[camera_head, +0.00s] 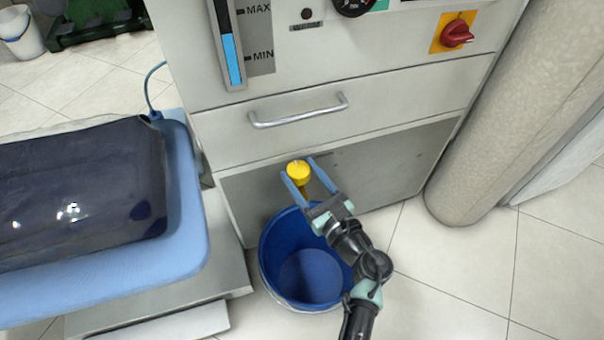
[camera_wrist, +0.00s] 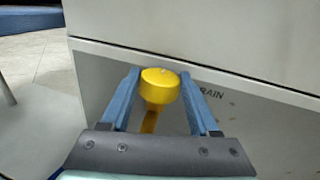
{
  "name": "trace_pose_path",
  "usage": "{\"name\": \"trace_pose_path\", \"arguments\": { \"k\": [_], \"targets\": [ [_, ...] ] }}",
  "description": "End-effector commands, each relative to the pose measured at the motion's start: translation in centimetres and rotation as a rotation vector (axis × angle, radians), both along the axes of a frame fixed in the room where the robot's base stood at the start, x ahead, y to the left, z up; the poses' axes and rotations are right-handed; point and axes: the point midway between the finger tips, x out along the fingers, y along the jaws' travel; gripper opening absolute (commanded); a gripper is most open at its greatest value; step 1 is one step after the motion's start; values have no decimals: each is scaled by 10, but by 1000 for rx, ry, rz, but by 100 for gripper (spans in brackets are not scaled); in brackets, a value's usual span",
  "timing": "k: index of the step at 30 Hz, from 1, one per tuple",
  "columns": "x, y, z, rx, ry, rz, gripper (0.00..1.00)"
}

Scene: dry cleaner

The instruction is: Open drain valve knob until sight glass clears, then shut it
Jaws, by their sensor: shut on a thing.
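The yellow drain valve knob (camera_head: 299,174) sits low on the front of the white machine, below the drawer handle. My gripper (camera_head: 297,169) is shut on the knob, with one blue finger on each side. In the wrist view the knob (camera_wrist: 159,87) lies between the fingers, with a yellow stem below it and part of the word "DRAIN" to its right. The sight glass (camera_head: 231,55) is at the upper left of the machine front.
A blue bucket (camera_head: 310,275) stands on the floor below the knob, under my gripper. A drawer handle (camera_head: 298,110) juts out above. A blue-edged padded board (camera_head: 190,240) is at left, a round column (camera_head: 480,150) at right. Tiled floor is clear at lower right.

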Motion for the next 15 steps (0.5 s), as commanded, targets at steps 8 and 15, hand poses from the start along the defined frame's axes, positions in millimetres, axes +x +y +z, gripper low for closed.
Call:
{"name": "trace_pose_path", "arguments": {
  "k": [8,15],
  "targets": [
    [0,0,0,-1,-1,-2,91],
    [0,0,0,0,0,-2,91]
  ]
}}
